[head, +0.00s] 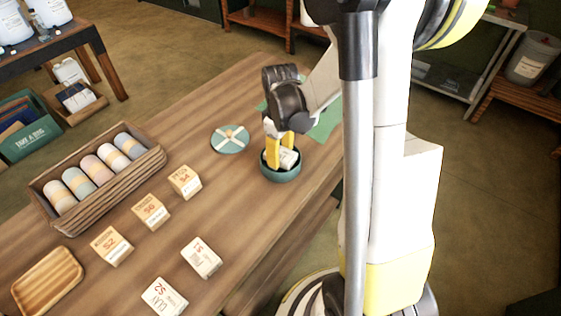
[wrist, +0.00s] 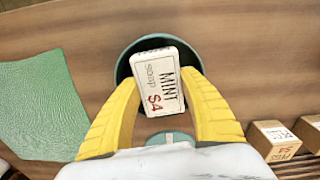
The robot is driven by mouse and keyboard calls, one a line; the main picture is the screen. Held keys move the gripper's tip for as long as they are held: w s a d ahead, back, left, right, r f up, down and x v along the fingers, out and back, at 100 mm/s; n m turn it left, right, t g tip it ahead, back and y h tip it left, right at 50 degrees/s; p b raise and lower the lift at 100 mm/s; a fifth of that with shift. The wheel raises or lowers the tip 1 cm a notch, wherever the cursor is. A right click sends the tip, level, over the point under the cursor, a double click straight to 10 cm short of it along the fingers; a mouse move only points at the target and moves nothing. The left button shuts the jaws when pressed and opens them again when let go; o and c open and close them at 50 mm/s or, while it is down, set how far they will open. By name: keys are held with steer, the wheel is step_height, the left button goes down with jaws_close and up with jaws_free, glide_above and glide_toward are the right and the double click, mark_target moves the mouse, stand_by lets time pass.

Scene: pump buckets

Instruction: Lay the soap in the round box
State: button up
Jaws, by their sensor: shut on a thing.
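The soap is a white block (wrist: 157,82) with "MINT soap $4" printed on it. My gripper (wrist: 158,92) has its yellow fingers shut on the soap's two sides in the wrist view. The soap sits over and partly within the mouth of the round teal box (wrist: 122,72); I cannot tell if it touches the bottom. In the head view my gripper (head: 281,152) points down into the round box (head: 280,174), and the white soap (head: 289,159) shows at its opening. A round teal lid (head: 230,139) with a white cross lies on the table, left of the box.
A wooden tray (head: 120,199) of wrapped rolls stands at the left. A small wooden dish (head: 47,281) is at front left. A green cloth (wrist: 42,105) lies beside the box.

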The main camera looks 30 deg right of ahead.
mark_target(280, 161)
steer(key=shift+f+b, duration=0.4)
steer(key=shift+f, duration=1)
steer(key=shift+f, duration=0.2)
steer(key=o, duration=1)
steer(key=shift+o, duration=0.2)
steer(key=shift+r, duration=0.15)
